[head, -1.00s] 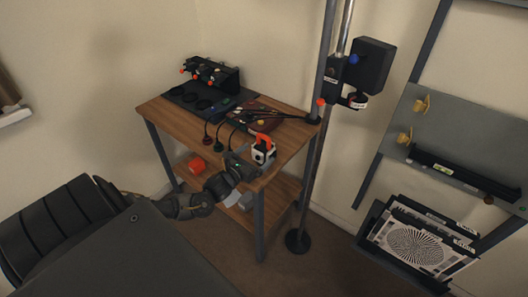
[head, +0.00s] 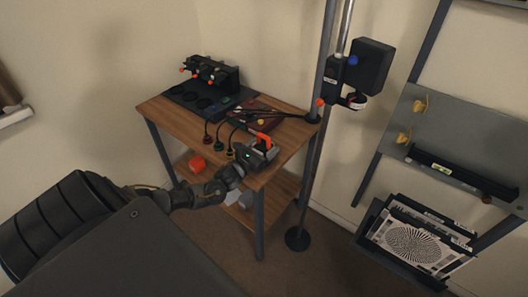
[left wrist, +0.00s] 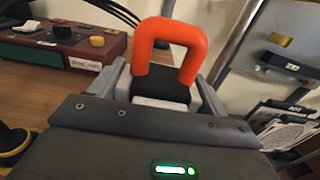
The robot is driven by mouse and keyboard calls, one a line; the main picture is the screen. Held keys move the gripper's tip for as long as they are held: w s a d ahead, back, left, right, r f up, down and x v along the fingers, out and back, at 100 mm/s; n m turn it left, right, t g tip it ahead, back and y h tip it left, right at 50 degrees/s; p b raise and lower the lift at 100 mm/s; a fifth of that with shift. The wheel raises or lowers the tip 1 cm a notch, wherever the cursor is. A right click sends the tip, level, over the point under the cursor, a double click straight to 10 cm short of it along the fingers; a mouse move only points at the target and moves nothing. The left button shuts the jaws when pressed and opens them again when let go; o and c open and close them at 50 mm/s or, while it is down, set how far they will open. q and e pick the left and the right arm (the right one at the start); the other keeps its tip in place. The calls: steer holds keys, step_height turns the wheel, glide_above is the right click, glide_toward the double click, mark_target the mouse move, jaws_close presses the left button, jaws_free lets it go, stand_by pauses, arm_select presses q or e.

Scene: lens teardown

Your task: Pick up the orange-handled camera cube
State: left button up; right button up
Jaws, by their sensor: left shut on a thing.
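The camera cube stands at the front right of the wooden table, and its orange handle (head: 263,139) arches on top. In the left wrist view the orange handle (left wrist: 168,38) rises above the cube's black top (left wrist: 160,92), with a white part below it. My left gripper (head: 257,154) is shut on the cube, with one grey finger on each side of it. The cube's lower part is hidden behind the gripper, so I cannot tell whether it touches the table. My right gripper is not in view.
A dark red box with knobs (left wrist: 62,47) and black cables stands beside the cube. A black mat with round recesses (head: 204,104) and a black rack (head: 211,72) are at the back. A metal pole (head: 311,165) rises at the table's right.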

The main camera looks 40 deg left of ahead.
arm_select(q)
steer(key=shift+c, duration=1.3)
steer(key=shift+r, duration=0.2)
